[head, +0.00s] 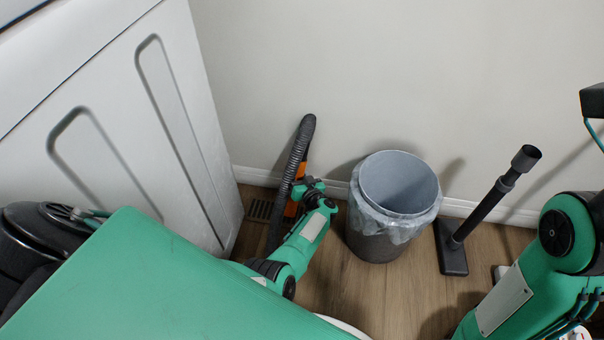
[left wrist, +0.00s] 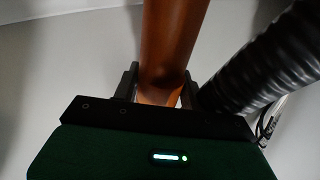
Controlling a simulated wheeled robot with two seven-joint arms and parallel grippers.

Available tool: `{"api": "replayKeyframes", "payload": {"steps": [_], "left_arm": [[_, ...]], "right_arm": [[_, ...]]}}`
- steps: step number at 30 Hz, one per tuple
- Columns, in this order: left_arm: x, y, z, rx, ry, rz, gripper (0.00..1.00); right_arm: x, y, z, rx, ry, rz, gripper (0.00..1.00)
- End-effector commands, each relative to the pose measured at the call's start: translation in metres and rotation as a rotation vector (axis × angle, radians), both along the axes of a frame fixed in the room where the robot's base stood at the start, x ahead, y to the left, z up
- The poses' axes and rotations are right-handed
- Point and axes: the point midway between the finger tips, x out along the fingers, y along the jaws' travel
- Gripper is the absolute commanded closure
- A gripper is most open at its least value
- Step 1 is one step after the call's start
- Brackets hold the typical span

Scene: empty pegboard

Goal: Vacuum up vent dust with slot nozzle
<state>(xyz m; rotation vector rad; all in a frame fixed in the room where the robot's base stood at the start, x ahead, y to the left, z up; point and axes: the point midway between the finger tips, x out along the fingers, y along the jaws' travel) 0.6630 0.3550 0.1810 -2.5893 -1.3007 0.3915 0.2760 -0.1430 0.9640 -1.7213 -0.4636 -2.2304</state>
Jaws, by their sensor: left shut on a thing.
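My left gripper (head: 308,186) is low by the wall, left of the bin. In the left wrist view its fingers (left wrist: 160,90) are shut on an orange tube (left wrist: 172,40). The tube also shows in the head view as orange parts (head: 291,208) behind my gripper. A black corrugated hose (head: 294,158) runs beside it, and also shows in the left wrist view (left wrist: 265,65). The tube's end and any slot nozzle on it are hidden. A slatted floor vent (head: 259,210) lies just left of the hose. Dust on it is too small to tell. My right gripper is out of view.
A grey bin (head: 376,243) with a plastic liner stands right of my left gripper. Further right, a black wand (head: 486,210) stands upright on a flat floor head (head: 452,252). A white cabinet-like panel (head: 120,100) closes off the left; a wall is behind.

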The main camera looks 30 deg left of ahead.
Motion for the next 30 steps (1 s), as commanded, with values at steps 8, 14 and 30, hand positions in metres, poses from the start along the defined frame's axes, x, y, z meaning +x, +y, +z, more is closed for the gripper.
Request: {"api": "replayKeyframes", "payload": {"steps": [8,14,30], "left_arm": [[-0.012,0.021,-0.005,0.000,0.015,0.004,0.88],[-0.015,0.035,-0.004,0.000,0.013,0.003,0.88],[-0.023,0.067,0.002,0.002,0.006,0.003,0.88]], "right_arm": [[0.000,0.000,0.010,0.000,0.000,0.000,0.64],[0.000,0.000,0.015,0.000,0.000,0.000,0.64],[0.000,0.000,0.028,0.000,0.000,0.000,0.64]]}}
